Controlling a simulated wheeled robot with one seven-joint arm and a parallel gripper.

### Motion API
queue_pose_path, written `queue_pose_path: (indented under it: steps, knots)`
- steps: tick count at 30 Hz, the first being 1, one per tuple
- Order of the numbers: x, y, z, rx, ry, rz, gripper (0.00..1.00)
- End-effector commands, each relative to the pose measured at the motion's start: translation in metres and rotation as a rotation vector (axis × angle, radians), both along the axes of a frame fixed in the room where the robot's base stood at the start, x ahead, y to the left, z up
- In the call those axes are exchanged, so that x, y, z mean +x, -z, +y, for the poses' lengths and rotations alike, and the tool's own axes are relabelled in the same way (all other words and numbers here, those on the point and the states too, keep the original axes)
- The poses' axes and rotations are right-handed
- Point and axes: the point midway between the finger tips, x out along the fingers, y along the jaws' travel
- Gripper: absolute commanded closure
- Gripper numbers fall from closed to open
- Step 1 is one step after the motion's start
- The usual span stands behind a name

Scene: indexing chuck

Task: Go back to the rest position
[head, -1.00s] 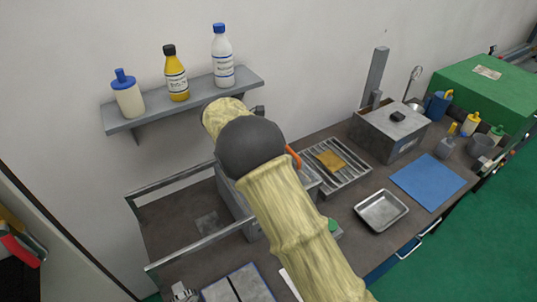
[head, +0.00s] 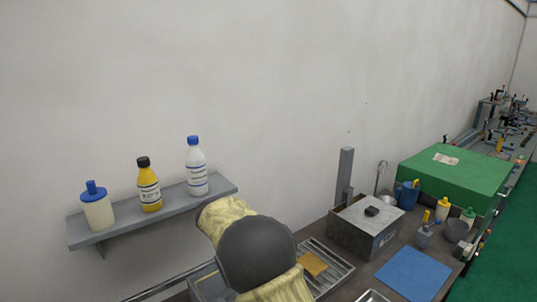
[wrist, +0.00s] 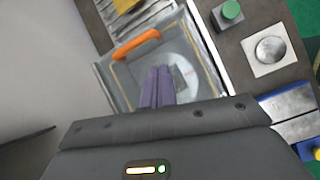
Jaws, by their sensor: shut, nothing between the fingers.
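My gripper (wrist: 158,88) shows in the wrist view, with its two purple-grey fingers together and nothing visible between them. It is above a grey open-topped box (wrist: 205,70) with an orange handle (wrist: 136,44) on its rim and a pale round disc (wrist: 188,74) inside. The fingers hide part of the disc, and I cannot tell how far above it they are. In the head view my arm, with a yellowish cover and a dark joint, hides my gripper and most of the box.
A wall shelf (head: 160,215) with several bottles is left of my arm. A slatted tray (head: 334,268) with a yellow sponge (head: 313,263), a grey metal box (head: 366,226), a blue mat (head: 413,272) and a green-covered block (head: 455,178) stand right. A green button (wrist: 231,10) is beside the box.

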Motion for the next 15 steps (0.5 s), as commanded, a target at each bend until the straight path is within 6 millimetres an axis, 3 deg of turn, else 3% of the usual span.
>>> queue_pose_path:
  steps: [1,6,15]
  knots:
    - [-0.008,-0.001,-0.023,0.061,0.092,-0.009,1.00]
    - [-0.043,0.001,-0.079,0.262,0.413,-0.056,1.00]
    - [-0.128,0.002,-0.156,0.558,1.020,-0.166,1.00]
